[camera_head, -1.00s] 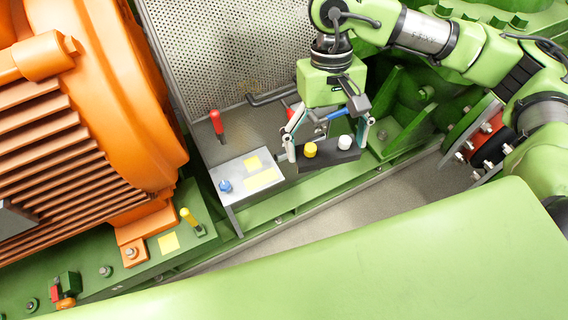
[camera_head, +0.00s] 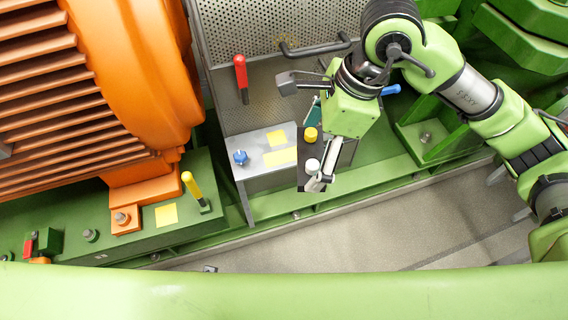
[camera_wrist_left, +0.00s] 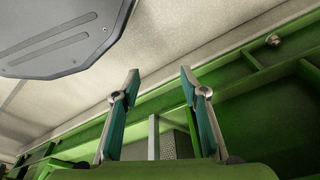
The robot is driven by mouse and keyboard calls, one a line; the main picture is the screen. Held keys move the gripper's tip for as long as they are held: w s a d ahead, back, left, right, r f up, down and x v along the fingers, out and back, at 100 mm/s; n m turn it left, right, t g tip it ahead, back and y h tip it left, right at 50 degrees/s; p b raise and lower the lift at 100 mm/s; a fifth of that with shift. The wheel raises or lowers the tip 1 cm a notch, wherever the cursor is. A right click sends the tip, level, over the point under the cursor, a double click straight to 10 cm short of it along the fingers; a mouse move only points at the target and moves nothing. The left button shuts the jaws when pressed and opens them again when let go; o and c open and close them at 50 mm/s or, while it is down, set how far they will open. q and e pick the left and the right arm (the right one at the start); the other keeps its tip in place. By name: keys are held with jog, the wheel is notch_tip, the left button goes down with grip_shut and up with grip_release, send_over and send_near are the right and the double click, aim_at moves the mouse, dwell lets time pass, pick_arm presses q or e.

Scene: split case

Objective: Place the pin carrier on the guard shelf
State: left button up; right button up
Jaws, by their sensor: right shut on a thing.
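The pin carrier is a dark block (camera_head: 312,179) with a yellow pin (camera_head: 310,134) and a white pin (camera_head: 312,165). My right gripper (camera_head: 315,148) is shut on it, its fingers at the block's two ends. The guard shelf (camera_head: 259,172) is light grey at its front, with yellow labels and a blue knob (camera_head: 240,157). The carrier appears at the shelf's right end in the head view; I cannot tell whether it touches the shelf. My left gripper (camera_wrist_left: 156,85) shows only in the left wrist view, open and empty.
A red-handled pin (camera_head: 241,78) stands on the dark plate behind the light shelf part. A perforated guard (camera_head: 265,25) with a dark handle rises behind. The orange motor (camera_head: 140,80) is at left. A yellow-handled pin (camera_head: 191,187) stands on the green base.

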jog(key=a+f+m+t+b, duration=0.2)
jog(key=a+f+m+b, duration=0.35)
jog(key=m+b, duration=0.2)
jog(key=m+h+b, duration=0.1)
jog(key=m+b, duration=0.1)
send_near(282, 154)
jog(key=shift+w+a+f, duration=0.1)
jog(key=shift+a+f, duration=0.5)
jog(key=shift+f, duration=0.15)
jog(key=shift+w+f, duration=0.15)
jog(key=shift+f, duration=0.05)
jog(key=x, duration=0.3)
jog(key=shift+d+f, duration=0.2)
jog(key=shift+d, duration=0.15)
pick_arm(q)
jog(key=w+r+t, duration=0.1)
jog(key=w+r, duration=0.3)
jog(key=r, duration=0.7)
pick_arm(e)
jog(key=shift+f, duration=0.15)
pick_arm(q)
jog(key=shift+s+d+r+b, duration=0.1)
jog(key=shift+r+b, duration=0.1)
jog(key=shift+b, duration=0.15)
pick_arm(e)
jog(key=shift+f, duration=0.15)
